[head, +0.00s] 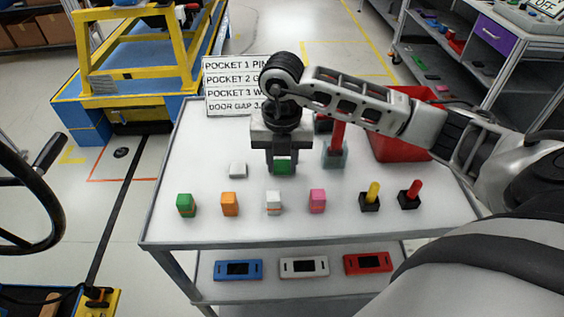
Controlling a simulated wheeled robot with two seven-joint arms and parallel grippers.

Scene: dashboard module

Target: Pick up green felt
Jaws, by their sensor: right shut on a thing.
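The green felt (283,168) is a small flat green piece at the middle of the white table. My right gripper (283,172) points down and is shut on it, with its fingers on either side of the piece. I cannot tell whether the felt touches the table or is slightly above it. A similar white piece (238,171) lies to the left of the gripper. My left gripper is not in view.
In front stand green (186,204), orange (230,204), white (274,202) and pink (318,201) blocks, plus black holders with yellow (370,198) and red (410,196) pegs. A red bin (392,150) and a sign (228,88) stand behind. Modules lie on the lower shelf (240,290).

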